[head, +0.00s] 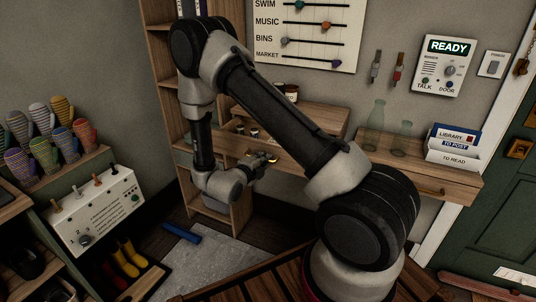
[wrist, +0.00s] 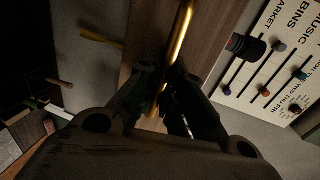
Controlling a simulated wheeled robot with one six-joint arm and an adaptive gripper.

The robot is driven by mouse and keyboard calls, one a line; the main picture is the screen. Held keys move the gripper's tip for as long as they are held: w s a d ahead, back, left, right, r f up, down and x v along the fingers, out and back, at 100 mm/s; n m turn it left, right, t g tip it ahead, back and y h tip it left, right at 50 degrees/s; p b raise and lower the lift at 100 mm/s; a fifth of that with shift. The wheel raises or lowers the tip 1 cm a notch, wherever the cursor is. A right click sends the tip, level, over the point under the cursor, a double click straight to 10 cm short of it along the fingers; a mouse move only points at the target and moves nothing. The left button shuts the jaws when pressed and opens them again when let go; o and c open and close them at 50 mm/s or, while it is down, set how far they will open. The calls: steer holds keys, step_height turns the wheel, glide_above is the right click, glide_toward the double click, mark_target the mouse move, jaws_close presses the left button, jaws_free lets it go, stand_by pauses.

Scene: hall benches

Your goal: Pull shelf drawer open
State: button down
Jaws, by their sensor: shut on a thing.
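My gripper (wrist: 165,100) is shut on a long brass bar handle (wrist: 182,40) in the wrist view. The handle runs up between the two fingers, in front of a wooden front (wrist: 145,35). In the head view my gripper (head: 265,162) is at the wooden wall shelf (head: 340,160), near its left end. A small brass glint (head: 273,158) shows at the fingertips. The arm hides part of the shelf, and I cannot tell how far the drawer is out.
Green glass bottles (head: 374,125) and a letter holder (head: 455,145) stand on the shelf's right part. A tall wooden shelf unit (head: 165,75) stands at the left. Yellow boots (head: 130,257) and a control box (head: 95,212) are at the lower left. A grey mat (head: 205,262) lies on the floor.

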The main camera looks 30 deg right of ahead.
steer(key=shift+s+a, duration=0.4)
steer(key=shift+a, duration=0.1)
steer(key=c, duration=1.5)
jaws_free()
steer(key=v, duration=1.2)
steer(key=shift+f, duration=0.1)
